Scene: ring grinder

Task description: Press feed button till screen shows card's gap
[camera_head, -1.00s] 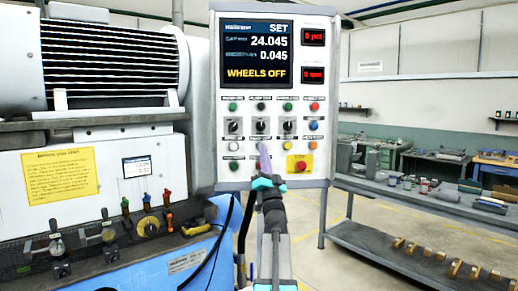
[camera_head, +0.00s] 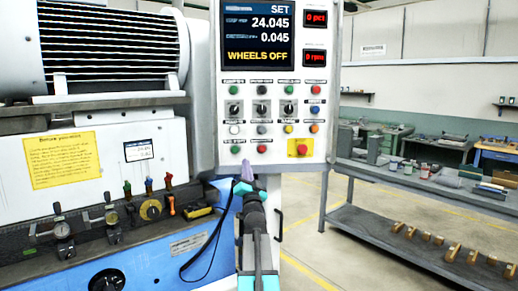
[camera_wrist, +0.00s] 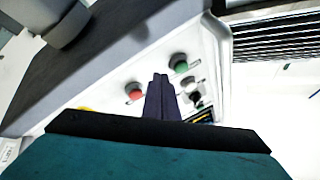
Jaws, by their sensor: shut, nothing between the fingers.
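The control panel (camera_head: 325,92) carries a screen (camera_head: 258,36) reading SET, 24.045, 0.045 and WHEELS OFF. Rows of buttons and selector knobs sit below it; their labels are too small to read for sure, so I cannot tell which is feed. A small card (camera_head: 138,151) is on the white machine front at left; its writing is not legible. My gripper (camera_head: 246,170) is shut and empty, near the panel's lower left edge, below the green button (camera_head: 235,149). In the wrist view, my shut fingers (camera_wrist: 160,90) appear between a red button (camera_wrist: 134,91) and a green button (camera_wrist: 180,63).
A yellow notice (camera_head: 62,158) and several levers (camera_head: 148,187) are on the machine at left. A red stop button on a yellow plate (camera_head: 301,148) is at the panel's lower right. A grey shelf bench (camera_head: 400,178) stands at right, with open floor before it.

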